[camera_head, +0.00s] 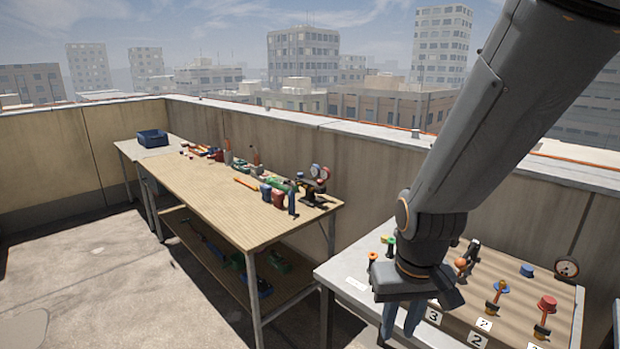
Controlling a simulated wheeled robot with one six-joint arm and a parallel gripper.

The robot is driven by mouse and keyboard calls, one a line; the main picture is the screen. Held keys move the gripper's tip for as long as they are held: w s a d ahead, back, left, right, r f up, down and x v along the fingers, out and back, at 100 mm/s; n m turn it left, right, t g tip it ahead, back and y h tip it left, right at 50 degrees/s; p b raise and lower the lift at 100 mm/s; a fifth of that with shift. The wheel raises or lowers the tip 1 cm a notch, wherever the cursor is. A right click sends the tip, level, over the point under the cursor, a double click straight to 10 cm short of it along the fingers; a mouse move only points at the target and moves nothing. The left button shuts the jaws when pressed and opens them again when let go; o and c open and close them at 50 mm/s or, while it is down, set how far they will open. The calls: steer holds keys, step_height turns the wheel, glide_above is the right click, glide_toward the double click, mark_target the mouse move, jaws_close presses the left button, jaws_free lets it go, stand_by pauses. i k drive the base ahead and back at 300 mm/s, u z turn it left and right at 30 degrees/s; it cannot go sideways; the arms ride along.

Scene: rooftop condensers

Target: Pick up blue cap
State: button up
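A small blue cap-like piece (527,271) sits on the wooden board (545,293) of the right-hand table, toward its back. A flat blue disc (501,287) sits on an orange-stemmed fitting nearer the front. I cannot tell for certain which of these is the blue cap. My gripper (400,332) points down over the left front part of this table, left of both blue pieces and apart from them. Its two fingers show a gap between them, with nothing visible in it. My arm and wrist hide part of the board and table.
A red-capped fitting (547,303), a round gauge (567,267), and orange and green knobs (390,241) surround the board's pieces. Numbered labels line the board's front. A parapet wall runs behind.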

mark_target(526, 270)
steer(key=z, duration=1.55)
steer(key=k, duration=0.6)
steer(key=z, duration=0.55)
steer(key=k, duration=0.65)
steer(key=u, duration=0.5)
steer(key=i, duration=0.6)
steer(key=u, duration=0.5)
steer(key=i, duration=1.05)
steer(key=z, duration=0.55)
